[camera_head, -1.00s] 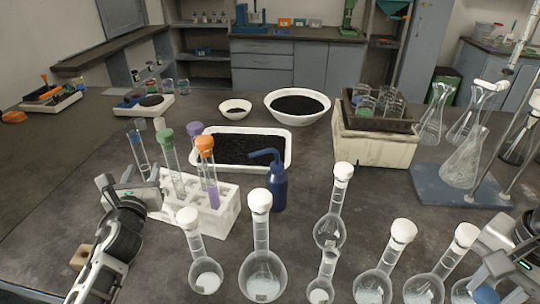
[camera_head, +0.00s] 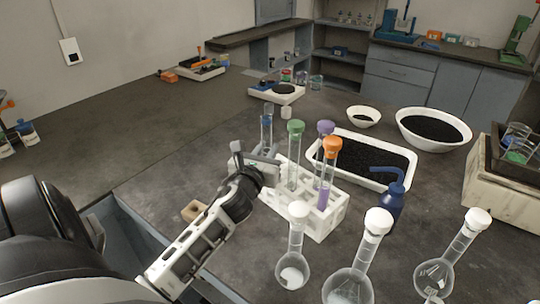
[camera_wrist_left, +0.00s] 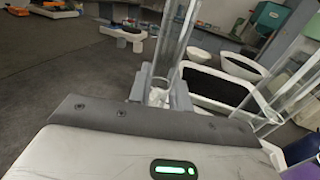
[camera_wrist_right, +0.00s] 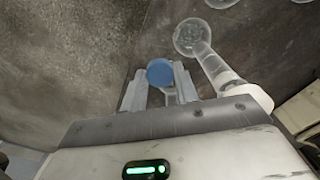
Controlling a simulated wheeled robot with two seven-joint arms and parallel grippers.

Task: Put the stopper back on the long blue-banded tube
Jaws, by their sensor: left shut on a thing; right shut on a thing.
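An open clear tube (camera_head: 266,131) with a bluish upper part stands upright at the left end of the white rack (camera_head: 322,222). My left gripper (camera_head: 262,160) is shut on this tube; the tube (camera_wrist_left: 173,45) also rises between the fingers in the left wrist view. The gripper hides its lower end, so I cannot tell how it sits in the rack. My right gripper (camera_wrist_right: 158,88) is shut on a round blue stopper (camera_wrist_right: 160,71), above the dark tabletop. The right gripper is outside the head view.
Green-, purple- and orange-stoppered tubes (camera_head: 294,155) stand in the rack beside the left gripper. A blue bottle (camera_head: 390,200) and black-filled tray (camera_head: 365,155) are to the right.

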